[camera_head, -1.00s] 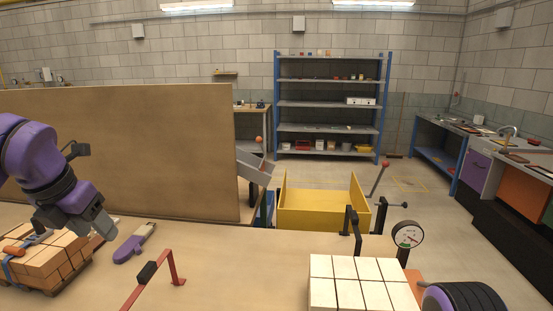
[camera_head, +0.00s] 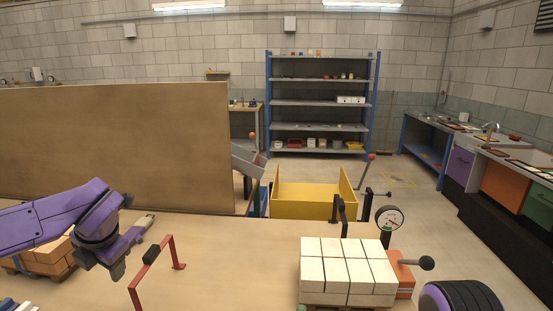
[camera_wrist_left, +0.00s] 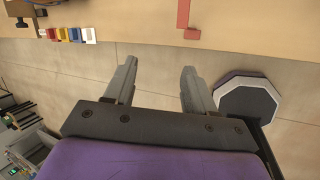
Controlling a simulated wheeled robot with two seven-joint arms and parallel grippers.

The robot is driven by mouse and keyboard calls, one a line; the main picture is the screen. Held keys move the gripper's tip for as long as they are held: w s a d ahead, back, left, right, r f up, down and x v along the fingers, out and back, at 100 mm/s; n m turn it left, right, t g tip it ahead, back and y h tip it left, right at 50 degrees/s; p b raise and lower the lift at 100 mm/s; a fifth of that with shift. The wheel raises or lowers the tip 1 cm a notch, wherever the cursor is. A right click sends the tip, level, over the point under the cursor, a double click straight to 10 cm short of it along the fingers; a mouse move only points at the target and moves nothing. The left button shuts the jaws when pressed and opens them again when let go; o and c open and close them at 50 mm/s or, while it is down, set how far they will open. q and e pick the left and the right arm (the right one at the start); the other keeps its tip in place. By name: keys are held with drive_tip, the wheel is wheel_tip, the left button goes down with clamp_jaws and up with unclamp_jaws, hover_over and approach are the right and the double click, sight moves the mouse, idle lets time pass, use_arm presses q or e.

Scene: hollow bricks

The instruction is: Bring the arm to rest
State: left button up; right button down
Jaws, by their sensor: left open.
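My left arm comes in from the left in the head view, low over the table. Its gripper (camera_head: 117,271) hangs above the table, partly hidden by the wrist. My right gripper is not in view.
Orange-brown bricks (camera_head: 45,260) are partly hidden behind my left arm. A red bar frame (camera_head: 168,252) stands right of the gripper. Pale bricks (camera_head: 347,268), a gauge (camera_head: 389,217) and a yellow bin (camera_head: 312,205) are farther right.

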use_arm(q)
drive_tip(key=s+d+f+m+t+y, duration=0.1)
drive_tip(key=s+d+f+m+y, duration=0.15)
drive_tip(key=f+m, duration=0.7)
drive_tip(key=s+d+f+m+t+y, duration=0.1)
drive_tip(key=s+f+m+y, duration=0.15)
drive_tip(key=f, duration=1.35)
drive_tip(key=s+d+f+m+g+h+b, duration=0.1)
drive_tip(key=s+f+m+h, duration=0.1)
drive_tip(key=s+f+m, duration=0.45)
drive_tip(key=s+f+m+h, duration=0.2)
drive_tip(key=s+f+m, duration=0.15)
drive_tip(key=s, duration=0.65)
drive_tip(key=s+d+f+m+g+h+b, duration=0.1)
drive_tip(key=s+f+m+h, duration=0.1)
drive_tip(key=s+f+m, duration=0.5)
wheel_tip(320, 180, down, 7)
drive_tip(key=n+b, duration=0.2)
drive_tip(key=b, duration=0.6)
drive_tip(key=shift+s+n+y, duration=0.3)
drive_tip(key=shift+s+n, duration=0.1)
drive_tip(key=shift+s, duration=0.05)
drive_tip(key=shift+f, duration=0.1)
